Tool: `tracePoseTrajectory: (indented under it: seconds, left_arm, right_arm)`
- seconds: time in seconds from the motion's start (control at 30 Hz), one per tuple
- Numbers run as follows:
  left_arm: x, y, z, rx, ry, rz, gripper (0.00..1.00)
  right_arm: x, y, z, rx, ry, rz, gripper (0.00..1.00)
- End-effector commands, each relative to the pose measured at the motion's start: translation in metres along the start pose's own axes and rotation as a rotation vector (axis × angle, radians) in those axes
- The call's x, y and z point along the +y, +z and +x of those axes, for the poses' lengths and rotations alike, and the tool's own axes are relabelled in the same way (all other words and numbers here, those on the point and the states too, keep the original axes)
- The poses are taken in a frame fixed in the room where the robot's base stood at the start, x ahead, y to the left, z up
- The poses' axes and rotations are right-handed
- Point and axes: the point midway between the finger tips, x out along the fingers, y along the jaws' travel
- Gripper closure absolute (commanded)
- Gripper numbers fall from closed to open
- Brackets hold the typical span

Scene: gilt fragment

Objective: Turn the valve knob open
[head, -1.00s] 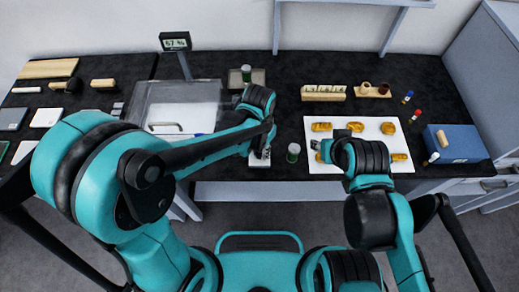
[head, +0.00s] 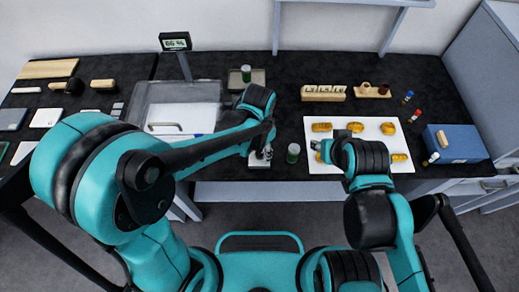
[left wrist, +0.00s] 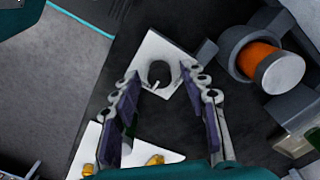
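The valve knob (left wrist: 159,72) is a small dark round knob with a pale pointer, on a white square plate (left wrist: 152,52) in the left wrist view. My left gripper (left wrist: 160,82) is open, with one finger on each side of the knob's near side. I cannot tell whether the fingers touch it. In the head view my left gripper (head: 262,155) is over the plate at the counter's front edge and hides the knob. My right gripper (head: 325,150) is over the white sheet, mostly hidden by its own arm.
The white sheet (head: 375,128) holds several gilt pieces. A clear-walled box (head: 155,92) stands left of the left gripper, with a small percent display (head: 175,42) behind it. Another jar (head: 246,73) stands behind.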

Motion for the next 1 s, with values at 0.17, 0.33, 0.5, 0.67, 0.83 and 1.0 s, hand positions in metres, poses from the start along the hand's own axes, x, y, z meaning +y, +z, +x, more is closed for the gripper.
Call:
tracePoseTrajectory:
  seconds: [0.17,0.33,0.5,0.67,0.83,1.0]
  left_arm:
    - [0.0,0.0,0.0,0.0,0.0,-0.001,0.56]
    - [0.0,0.0,-0.006,0.0,0.0,-0.001,0.56]
    - [0.0,0.001,-0.033,0.0,0.0,-0.001,0.56]
    - [0.0,0.001,-0.069,0.0,0.0,-0.001,0.56]
    - [0.0,0.0,-0.1,0.0,0.0,-0.001,0.56]
    - [0.0,0.0,-0.117,0.0,0.0,-0.001,0.56]
  right_arm:
    - [0.0,0.0,0.0,0.0,0.0,0.0,0.6]
    - [0.0,0.0,0.0,0.0,0.0,0.0,0.6]
    - [0.0,0.0,0.0,0.0,0.0,0.0,0.6]
    - [0.0,0.0,0.0,0.0,0.0,0.0,0.6]
    - [0.0,0.0,0.0,0.0,0.0,0.0,0.6]
    - [0.0,0.0,0.0,0.0,0.0,0.0,0.6]
